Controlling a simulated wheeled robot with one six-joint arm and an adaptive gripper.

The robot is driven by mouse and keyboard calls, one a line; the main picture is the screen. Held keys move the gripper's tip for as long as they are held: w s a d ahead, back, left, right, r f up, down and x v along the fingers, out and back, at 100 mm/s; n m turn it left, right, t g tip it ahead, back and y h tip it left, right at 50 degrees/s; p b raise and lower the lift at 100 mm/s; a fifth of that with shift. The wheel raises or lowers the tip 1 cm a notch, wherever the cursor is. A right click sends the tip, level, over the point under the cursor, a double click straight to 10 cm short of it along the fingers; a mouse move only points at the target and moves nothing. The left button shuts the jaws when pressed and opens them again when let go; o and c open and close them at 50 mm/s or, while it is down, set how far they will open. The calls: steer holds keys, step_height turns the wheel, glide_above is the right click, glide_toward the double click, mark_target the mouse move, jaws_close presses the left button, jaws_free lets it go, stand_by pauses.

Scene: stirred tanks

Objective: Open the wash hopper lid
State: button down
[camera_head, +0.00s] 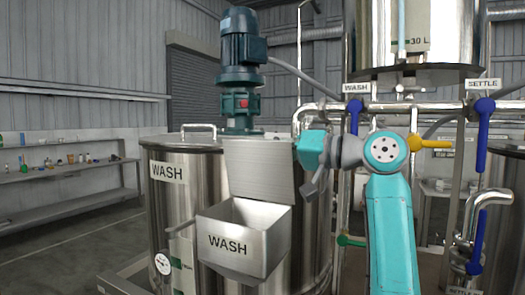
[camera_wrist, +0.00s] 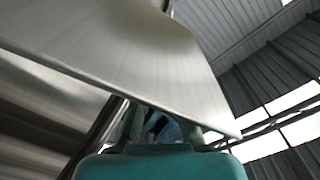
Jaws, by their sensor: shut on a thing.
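The wash hopper (camera_head: 243,240) is a steel box marked WASH on the front of the wash tank. Its lid (camera_head: 260,168) is a flat metal plate standing raised at the back of the box, and the hopper's mouth is open. My gripper (camera_head: 309,188) is at the lid's right edge, shut on the lid. In the wrist view the lid (camera_wrist: 120,45) fills the upper left as a broad tilted plate. My gripper (camera_wrist: 162,128) shows at the bottom there; the lid partly hides its fingertips, so the exact contact is unclear.
The WASH tank (camera_head: 185,215) stands behind the hopper, with a green motor (camera_head: 241,65) above it. Pipes with a blue valve handle (camera_head: 354,115) and a yellow handle (camera_head: 430,144) are close to my arm. A shelf (camera_head: 65,172) stands far left beyond open floor.

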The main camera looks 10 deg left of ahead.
steer(key=shift+w+d+f+m, duration=0.1)
steer(key=shift+w+d+m, duration=0.1)
steer(key=shift+w+m, duration=0.3)
steer(key=shift+w+d+f+m, duration=0.1)
steer(key=shift+w+d+m, duration=0.05)
steer(key=shift+w+m, duration=0.3)
steer(key=shift+s, duration=0.1)
steer(key=c, duration=1.2)
jaws_free()
steer(key=shift+d, duration=0.1)
steer(key=shift+c, duration=0.2)
steer(key=v, duration=1.2)
